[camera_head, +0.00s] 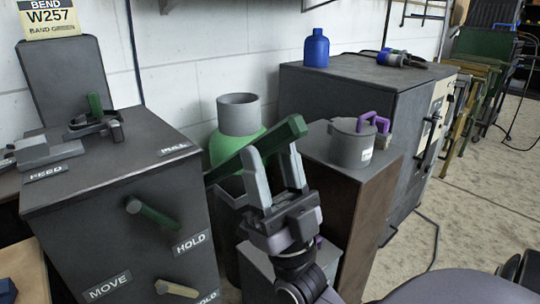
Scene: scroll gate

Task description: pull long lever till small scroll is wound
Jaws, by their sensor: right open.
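A long green lever (228,167) slants up to the right beside the dark bending machine (105,190). My right gripper (272,162) is open, with its two fingers pointing up at the lever's upper part. Its fingertips overlap the lever in the picture; I cannot tell whether they touch it. I cannot make out a small scroll for certain. My left gripper is not seen.
The machine's front has a green handle (154,215) and a tan handle (176,289). A grey pot with a purple handle (352,143) stands on a brown-sided stand (340,190) right of my gripper. A dark cabinet (345,88) stands behind. Open floor lies right.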

